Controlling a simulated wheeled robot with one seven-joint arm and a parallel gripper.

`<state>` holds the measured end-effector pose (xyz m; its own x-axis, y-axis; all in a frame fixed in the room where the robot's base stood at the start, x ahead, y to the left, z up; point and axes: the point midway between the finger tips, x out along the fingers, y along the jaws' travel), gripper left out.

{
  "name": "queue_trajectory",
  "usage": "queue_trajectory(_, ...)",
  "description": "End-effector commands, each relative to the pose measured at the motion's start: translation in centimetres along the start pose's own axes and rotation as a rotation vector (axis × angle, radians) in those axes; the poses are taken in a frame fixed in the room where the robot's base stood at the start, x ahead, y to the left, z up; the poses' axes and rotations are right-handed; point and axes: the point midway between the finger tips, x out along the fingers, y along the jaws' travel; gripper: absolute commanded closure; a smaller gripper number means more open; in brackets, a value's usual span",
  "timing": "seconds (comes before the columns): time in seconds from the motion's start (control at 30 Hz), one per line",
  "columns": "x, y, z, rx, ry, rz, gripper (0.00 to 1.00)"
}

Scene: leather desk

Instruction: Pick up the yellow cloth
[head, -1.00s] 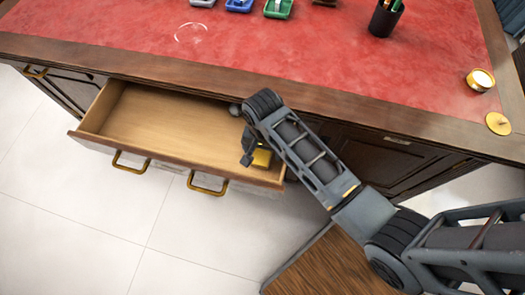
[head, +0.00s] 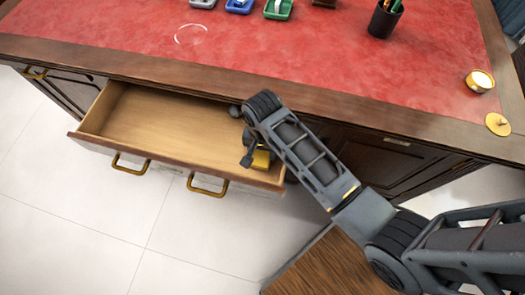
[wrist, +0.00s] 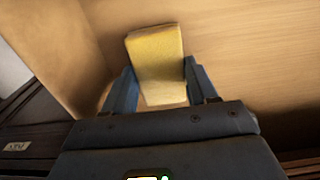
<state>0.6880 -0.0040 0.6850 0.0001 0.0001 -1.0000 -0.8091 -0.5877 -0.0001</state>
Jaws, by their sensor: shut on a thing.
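The yellow cloth (wrist: 156,62) is a folded, block-like piece between the two fingers of my gripper (wrist: 152,88) in the wrist view. My gripper is shut on it. In the head view the cloth (head: 262,158) shows at the right end of the open drawer (head: 160,118), partly hidden by my gripper (head: 250,158) and arm. The cloth is inside or just above the drawer; I cannot tell whether it touches the drawer floor.
The drawer is otherwise empty. On the red desk top (head: 290,45) stand a blue tape dispenser (head: 238,5), a green one (head: 279,8), a black pen cup (head: 384,20) and a round gold-rimmed item (head: 480,80). A brown wooden surface (head: 330,265) lies below my arm.

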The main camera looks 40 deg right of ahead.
Motion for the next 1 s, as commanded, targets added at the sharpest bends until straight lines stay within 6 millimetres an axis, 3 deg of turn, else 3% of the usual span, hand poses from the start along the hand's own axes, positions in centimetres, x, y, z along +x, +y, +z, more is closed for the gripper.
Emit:
queue_trajectory(0.17, -1.2, -0.1, 0.0, -0.001, 0.002, -0.003, 0.72)
queue_trajectory(0.6, -8.8, -0.1, -0.1, -0.001, 0.002, -0.002, 0.72)
queue_trajectory(1.0, -10.0, 0.0, 0.0, 0.000, 0.000, 0.000, 0.72)
